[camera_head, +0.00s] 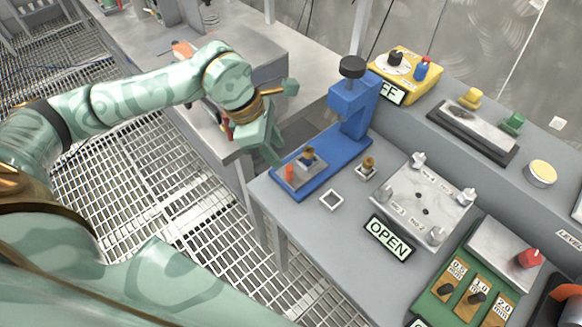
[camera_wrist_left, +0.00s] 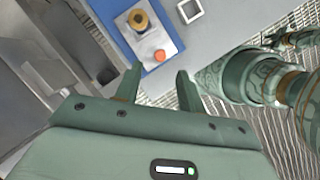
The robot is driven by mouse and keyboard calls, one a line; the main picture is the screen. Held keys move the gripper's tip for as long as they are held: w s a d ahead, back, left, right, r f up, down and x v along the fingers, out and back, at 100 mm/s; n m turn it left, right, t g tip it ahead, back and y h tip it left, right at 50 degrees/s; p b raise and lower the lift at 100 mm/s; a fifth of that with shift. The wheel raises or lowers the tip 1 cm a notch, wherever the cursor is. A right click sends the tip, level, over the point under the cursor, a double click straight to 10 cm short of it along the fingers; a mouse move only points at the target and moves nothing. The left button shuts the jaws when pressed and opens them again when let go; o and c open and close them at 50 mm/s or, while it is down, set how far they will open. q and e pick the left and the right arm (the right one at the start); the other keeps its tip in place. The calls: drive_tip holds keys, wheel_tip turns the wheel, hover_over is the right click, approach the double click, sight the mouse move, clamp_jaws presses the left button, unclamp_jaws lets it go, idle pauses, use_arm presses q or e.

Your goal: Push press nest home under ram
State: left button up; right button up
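The blue press (camera_head: 345,140) stands on the grey bench, with its ram column at the back and a black knob (camera_head: 352,67) on top. The press nest (camera_head: 299,168) is a small grey slide on the blue base, in front of the column. It carries a brass part (camera_head: 308,155) and an orange-red knob (camera_head: 289,173) at its near end. My left gripper (camera_head: 274,154) hovers at the left edge of the base beside the nest. In the left wrist view its fingers (camera_wrist_left: 160,71) are apart and empty, with the orange knob (camera_wrist_left: 159,56) just beyond the tips. My right gripper does not show.
Right of the press are a white square frame (camera_head: 331,199), a second brass part (camera_head: 367,166), a silver fixture plate (camera_head: 420,200) and an OPEN sign (camera_head: 389,238). A yellow box (camera_head: 404,72) stands behind. Floor grating lies left of the bench.

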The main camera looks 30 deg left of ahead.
sight(288, 167)
use_arm(q)
drive_tip(key=b+x, duration=0.1)
drive_tip(key=x, duration=0.7)
drive_tip(key=shift+s+b, duration=0.1)
drive_tip(key=shift+b, duration=0.2)
clamp_jaws()
